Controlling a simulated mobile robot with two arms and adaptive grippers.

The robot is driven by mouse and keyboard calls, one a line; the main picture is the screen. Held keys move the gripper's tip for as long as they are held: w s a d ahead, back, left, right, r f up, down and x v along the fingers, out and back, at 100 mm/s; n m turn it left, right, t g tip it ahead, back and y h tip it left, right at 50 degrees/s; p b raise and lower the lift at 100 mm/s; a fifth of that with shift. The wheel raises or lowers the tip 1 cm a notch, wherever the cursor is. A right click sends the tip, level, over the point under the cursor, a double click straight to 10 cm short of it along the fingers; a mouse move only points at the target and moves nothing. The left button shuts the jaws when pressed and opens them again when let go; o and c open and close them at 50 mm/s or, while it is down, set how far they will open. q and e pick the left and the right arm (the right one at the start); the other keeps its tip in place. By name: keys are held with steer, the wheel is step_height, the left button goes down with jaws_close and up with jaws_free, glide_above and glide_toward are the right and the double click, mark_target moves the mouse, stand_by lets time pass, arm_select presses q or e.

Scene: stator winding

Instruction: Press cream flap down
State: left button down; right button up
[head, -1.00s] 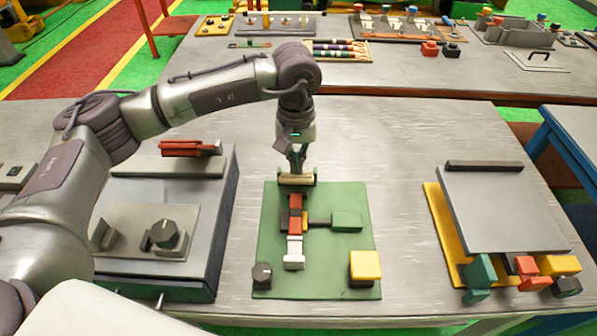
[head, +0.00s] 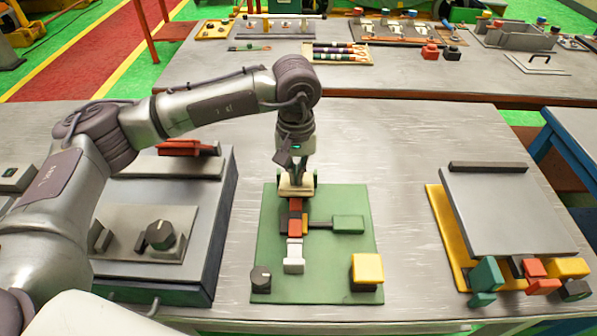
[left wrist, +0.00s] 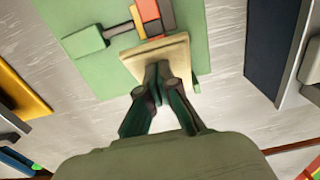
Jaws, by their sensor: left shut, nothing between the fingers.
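The cream flap (head: 293,191) is at the far edge of the green board (head: 338,272), just beyond a row of red and dark blocks (head: 295,212). It also shows as a pale plate in the left wrist view (left wrist: 140,62). My left gripper (head: 297,178) points down, shut and empty. In the left wrist view its closed fingertips (left wrist: 158,70) overlap the flap and seem to touch it. The fingers hide part of the flap. My right gripper is not in view.
On the green board are a black knob (head: 261,279), a yellow block (head: 367,270), a green handle (head: 348,224) and a white block (head: 294,258). A grey machine with a dial (head: 160,235) stands left. A grey panel unit (head: 505,210) stands right. Bare table lies between.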

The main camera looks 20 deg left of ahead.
mark_target(296, 190)
arm_select(q)
steer(key=shift+f, duration=0.1)
steer(key=shift+s+d+f+b, duration=0.1)
steer(key=shift+s+f+b, duration=0.1)
steer(key=shift+f+b, duration=0.35)
steer(key=shift+s+f+b, duration=0.15)
steer(key=shift+f+b, duration=0.35)
steer(key=shift+b, duration=0.05)
steer(key=shift+f, duration=0.15)
steer(key=shift+s+f+b, duration=0.2)
steer(key=shift+f+b, duration=0.45)
steer(key=shift+b, duration=0.2)
steer(key=shift+r+p, duration=1.75)
steer(key=shift+r, duration=2.35)
